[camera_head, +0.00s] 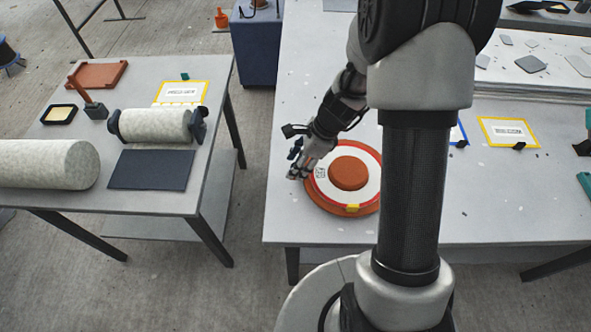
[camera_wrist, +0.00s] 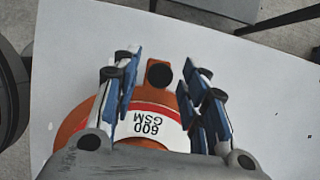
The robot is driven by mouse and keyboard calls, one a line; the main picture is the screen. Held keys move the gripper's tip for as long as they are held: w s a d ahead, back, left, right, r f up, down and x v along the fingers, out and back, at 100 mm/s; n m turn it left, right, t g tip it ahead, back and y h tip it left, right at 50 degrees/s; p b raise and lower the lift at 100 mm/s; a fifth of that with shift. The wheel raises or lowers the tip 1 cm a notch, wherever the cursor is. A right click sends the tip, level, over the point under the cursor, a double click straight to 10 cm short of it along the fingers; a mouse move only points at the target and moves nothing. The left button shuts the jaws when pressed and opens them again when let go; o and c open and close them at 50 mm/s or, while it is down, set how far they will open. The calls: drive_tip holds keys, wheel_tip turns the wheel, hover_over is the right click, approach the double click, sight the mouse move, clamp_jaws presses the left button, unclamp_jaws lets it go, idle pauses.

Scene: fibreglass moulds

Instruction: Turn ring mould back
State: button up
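The ring mould (camera_head: 371,196) lies flat on the right-hand table, partly behind my arm. It is an orange disc with a white ring, a red edge, an orange centre dome and a yellow tag at its front. In the wrist view, the ring mould (camera_wrist: 74,126) shows a white "600 GSM" label and an orange lug with a dark round knob (camera_wrist: 159,74). My gripper (camera_head: 297,168) is at the mould's left rim. In the wrist view, my gripper (camera_wrist: 161,68) is open, with fingers either side of the knob and visible gaps; contact lower down cannot be told.
The left table (camera_head: 215,85) holds a fabric roll (camera_head: 50,164), a smaller roll on a stand (camera_head: 157,125), a dark mat (camera_head: 152,169) and an orange tray (camera_head: 97,74). A yellow-framed card (camera_head: 508,131) lies right of my arm. The tabletop in front of the mould is clear.

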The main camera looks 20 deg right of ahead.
drive_tip(key=shift+x, duration=0.85)
clamp_jaws()
